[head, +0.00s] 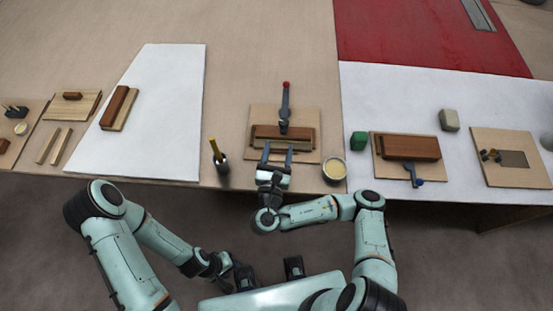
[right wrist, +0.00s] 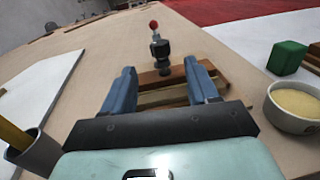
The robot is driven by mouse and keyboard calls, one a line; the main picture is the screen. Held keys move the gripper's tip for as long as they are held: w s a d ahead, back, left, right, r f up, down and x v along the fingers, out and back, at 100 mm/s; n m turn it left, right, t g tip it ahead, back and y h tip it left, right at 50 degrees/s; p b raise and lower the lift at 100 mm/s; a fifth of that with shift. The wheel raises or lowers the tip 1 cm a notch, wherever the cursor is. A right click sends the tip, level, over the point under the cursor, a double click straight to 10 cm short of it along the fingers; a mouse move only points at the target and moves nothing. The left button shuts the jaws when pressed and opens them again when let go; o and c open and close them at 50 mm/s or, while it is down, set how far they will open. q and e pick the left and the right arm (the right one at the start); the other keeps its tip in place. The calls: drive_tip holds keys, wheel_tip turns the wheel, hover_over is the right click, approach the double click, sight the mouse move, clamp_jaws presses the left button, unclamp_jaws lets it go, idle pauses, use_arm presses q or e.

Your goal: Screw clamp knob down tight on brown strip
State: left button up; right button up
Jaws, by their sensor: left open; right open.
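A brown strip (head: 268,131) lies on a pale wooden piece on a board (head: 312,115) at the table's front middle. A dark clamp (head: 285,105) with a red knob (head: 286,84) stands at the strip's far side. In the right wrist view the red knob (right wrist: 153,25) tops the clamp, and the brown strip (right wrist: 150,77) shows beyond the fingers. My right gripper (head: 276,151) is open and empty at the strip's near side; its two fingers (right wrist: 161,85) are spread, apart from the knob. Whether the clamp presses on the strip is unclear. My left gripper (head: 240,277) is low near my body, clear of the table.
A bowl of pale stuff (head: 334,170) stands right of my right gripper, a dark cup with a yellow stick (head: 221,163) left. A second clamp with a blue knob (head: 420,182) sits by another brown block (head: 408,147). A green block (head: 358,140) lies between.

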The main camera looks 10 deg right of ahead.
drive_tip(key=shift+v, duration=1.2)
